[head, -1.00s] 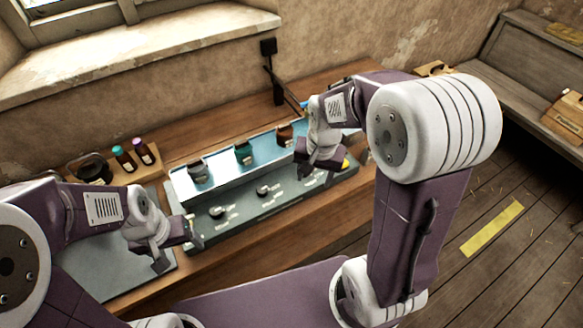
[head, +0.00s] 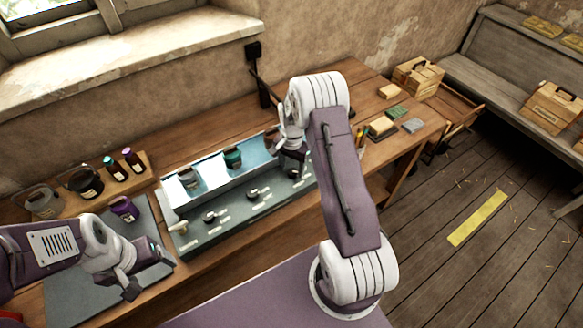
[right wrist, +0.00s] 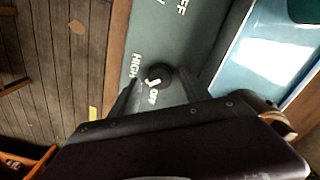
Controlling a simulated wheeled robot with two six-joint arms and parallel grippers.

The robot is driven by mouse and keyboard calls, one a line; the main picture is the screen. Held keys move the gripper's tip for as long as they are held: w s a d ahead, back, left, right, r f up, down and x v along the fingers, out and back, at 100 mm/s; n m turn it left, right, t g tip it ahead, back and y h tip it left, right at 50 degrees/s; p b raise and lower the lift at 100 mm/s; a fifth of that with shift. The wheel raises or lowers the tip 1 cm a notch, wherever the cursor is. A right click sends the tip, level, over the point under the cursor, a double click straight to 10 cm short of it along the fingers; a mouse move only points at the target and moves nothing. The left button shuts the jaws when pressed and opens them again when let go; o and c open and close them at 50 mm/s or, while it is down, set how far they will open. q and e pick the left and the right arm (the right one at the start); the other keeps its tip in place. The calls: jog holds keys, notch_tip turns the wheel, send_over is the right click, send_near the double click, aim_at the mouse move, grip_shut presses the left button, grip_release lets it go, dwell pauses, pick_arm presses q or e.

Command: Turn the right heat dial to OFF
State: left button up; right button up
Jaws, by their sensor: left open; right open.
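The control panel (head: 230,220) has a row of dark dials, including a left dial (head: 210,217) and a middle dial (head: 253,193). The right heat dial (head: 294,174) is at the panel's right end. In the right wrist view, this black dial (right wrist: 160,74) lies between the fingertips of my open right gripper (right wrist: 162,82); contact cannot be told. Its white pointer lies at lower left, between the HIGH and OFF labels, close to OFF. In the head view, my right gripper (head: 291,156) is over that dial. My left gripper (head: 132,286) is open and empty over the grey mat.
Jars (head: 233,158) stand in the blue-white tray behind the dials. A purple jar (head: 123,209) stands on the grey mat (head: 70,300). Bottles (head: 133,160) stand on a wooden rack at left. Sponges and blocks (head: 381,127) lie on the table to the right.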

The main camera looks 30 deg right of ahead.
jog(key=shift+f, duration=0.75)
grip_shut()
jog(key=shift+n, duration=0.3)
jog(key=n, duration=0.4)
jog(key=shift+b, duration=0.35)
jog(key=shift+d+n, duration=0.1)
jog(key=shift+n, duration=2)
jog(key=shift+r+n, duration=0.1)
jog(key=shift+n, duration=0.2)
grip_release()
